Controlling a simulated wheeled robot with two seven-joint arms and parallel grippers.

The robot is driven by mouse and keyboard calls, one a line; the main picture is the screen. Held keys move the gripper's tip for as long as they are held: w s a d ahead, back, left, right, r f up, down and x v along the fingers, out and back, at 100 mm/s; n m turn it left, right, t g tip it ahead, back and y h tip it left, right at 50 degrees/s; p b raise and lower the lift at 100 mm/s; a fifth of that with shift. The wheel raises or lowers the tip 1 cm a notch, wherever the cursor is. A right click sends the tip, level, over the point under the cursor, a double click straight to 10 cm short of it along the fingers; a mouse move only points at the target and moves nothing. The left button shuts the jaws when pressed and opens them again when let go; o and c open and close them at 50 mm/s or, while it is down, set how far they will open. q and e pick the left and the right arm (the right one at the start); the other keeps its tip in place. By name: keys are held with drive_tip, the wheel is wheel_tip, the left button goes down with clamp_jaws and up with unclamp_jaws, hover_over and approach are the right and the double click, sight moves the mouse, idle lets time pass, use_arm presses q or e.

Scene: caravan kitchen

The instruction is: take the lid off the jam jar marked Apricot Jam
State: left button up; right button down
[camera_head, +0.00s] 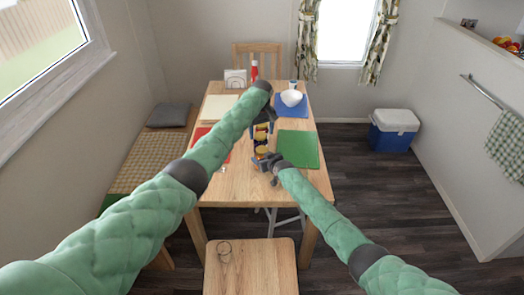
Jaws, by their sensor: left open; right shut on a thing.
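Small jam jars (261,138) with dark contents and pale labels stand in a line near the middle of the wooden table (240,182). The labels are too small to read, so I cannot tell which is Apricot Jam. My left gripper (263,124) is open above the far end of the line, partly hidden by its own arm. My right gripper (262,158) is shut on the jar nearest me, low at the near end of the line. Its fingers hide part of that jar, and I cannot make out its lid clearly.
A green mat (298,149) lies right of the jars and a red mat (210,139) left. A white bowl (291,98) sits on a blue mat (287,111) farther back.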

sight(262, 149)
use_arm(q)
drive_tip(key=m, duration=1.2)
drive_tip(key=shift+a+f+m+y, duration=0.2)
drive_tip(key=shift+a+m+y, duration=0.1)
drive_tip(key=shift+a+m, duration=0.1)
drive_tip(key=m, duration=0.6)
drive_tip(key=shift+s+d+f+m, duration=0.1)
drive_tip(key=shift+s+d+m, duration=0.1)
drive_tip(key=shift+d+m, duration=0.2)
drive_tip(key=m, duration=0.4)
drive_tip(key=shift+d, duration=0.1)
drive_tip(key=m, duration=0.3)
drive_tip(key=shift+m, duration=0.3)
drive_tip(key=shift+f, duration=4)
